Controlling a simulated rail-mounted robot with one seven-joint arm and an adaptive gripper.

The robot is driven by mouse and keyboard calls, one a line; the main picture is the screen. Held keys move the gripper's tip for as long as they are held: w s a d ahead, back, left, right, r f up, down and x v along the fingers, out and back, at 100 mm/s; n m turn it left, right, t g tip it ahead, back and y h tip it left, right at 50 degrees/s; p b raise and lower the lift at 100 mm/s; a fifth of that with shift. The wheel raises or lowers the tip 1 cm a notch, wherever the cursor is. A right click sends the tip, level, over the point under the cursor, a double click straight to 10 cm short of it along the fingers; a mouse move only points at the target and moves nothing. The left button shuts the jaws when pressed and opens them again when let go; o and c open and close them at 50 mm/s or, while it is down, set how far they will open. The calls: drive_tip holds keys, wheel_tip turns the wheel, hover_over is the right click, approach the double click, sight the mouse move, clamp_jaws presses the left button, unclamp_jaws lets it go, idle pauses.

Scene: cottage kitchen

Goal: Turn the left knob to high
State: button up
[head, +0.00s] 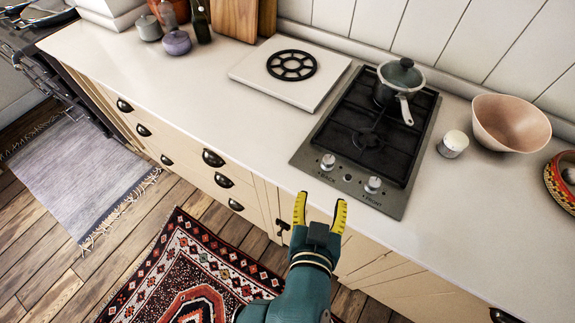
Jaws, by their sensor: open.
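The left knob (327,162) is a silver knob on the front left of the steel cooktop (303,157). The right knob (373,185) sits on the same front strip, to its right. The knobs' exact settings are too small to tell. My gripper (320,204) has yellow fingers spread apart and empty. It is in front of the counter's edge, below the two knobs in the picture, and touches neither knob.
A lidded pot (398,80) stands on the back burner, its handle pointing forward. A white jar (453,144) and a pink bowl (511,123) stand right of the cooktop. A white board with a black trivet (291,65) lies left.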

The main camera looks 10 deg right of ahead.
sight(329, 160)
drive_tip(key=b+x, duration=0.1)
drive_tip(key=x, duration=0.7)
drive_tip(key=b+x, duration=0.2)
drive_tip(key=x, duration=0.6)
drive_tip(key=shift+w+d+r, duration=0.15)
drive_tip(key=shift+w+d, duration=0.05)
drive_tip(key=shift+d, duration=0.1)
drive_tip(key=shift+c, duration=0.4)
drive_tip(key=shift+s, duration=0.1)
clamp_jaws()
